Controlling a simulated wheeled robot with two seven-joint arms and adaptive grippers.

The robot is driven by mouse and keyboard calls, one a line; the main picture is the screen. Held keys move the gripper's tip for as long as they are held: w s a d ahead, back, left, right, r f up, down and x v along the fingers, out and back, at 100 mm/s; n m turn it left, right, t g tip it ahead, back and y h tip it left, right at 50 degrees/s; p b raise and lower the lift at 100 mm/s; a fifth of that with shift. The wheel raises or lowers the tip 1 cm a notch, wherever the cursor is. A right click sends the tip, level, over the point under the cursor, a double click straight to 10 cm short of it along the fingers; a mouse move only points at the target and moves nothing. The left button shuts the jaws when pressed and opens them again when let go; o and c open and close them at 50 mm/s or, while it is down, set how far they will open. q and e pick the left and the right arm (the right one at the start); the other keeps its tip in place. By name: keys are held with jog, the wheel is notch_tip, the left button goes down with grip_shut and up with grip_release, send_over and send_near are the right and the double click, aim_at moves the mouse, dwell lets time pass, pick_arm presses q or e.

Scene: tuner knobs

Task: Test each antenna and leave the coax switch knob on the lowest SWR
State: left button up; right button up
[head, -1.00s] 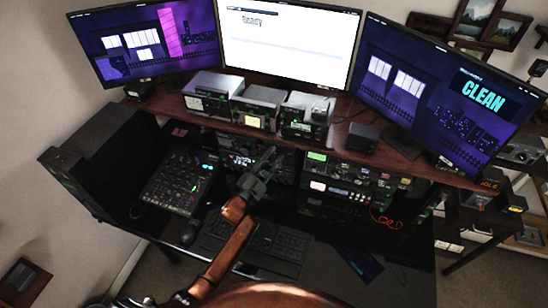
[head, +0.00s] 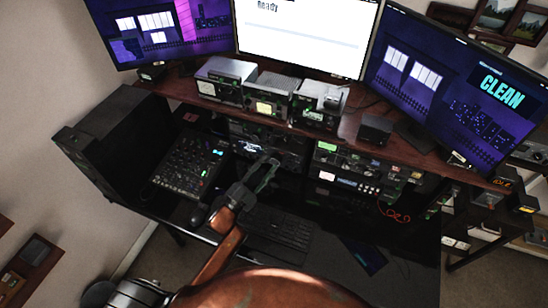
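My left gripper (head: 266,171) is dark, at the end of an orange-brown arm, over the desk in front of the lower radio rack. I cannot tell whether its fingers are open or shut, and I see nothing clearly held. Three small radio units stand on the shelf: a left one (head: 222,84), a middle one (head: 266,98) with a lit yellow display, and a right one (head: 317,106) with green lights. I cannot pick out which knob is the coax switch, and no SWR reading is legible. My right gripper is not in view.
The middle monitor (head: 300,35) reads "Ready"; the right monitor (head: 440,75) reads "CLEAN". Rack units (head: 350,172) sit under the shelf. A mixer (head: 190,160), a keyboard (head: 283,231) and a black box (head: 100,140) crowd the desk. Its front right (head: 405,270) looks mostly clear.

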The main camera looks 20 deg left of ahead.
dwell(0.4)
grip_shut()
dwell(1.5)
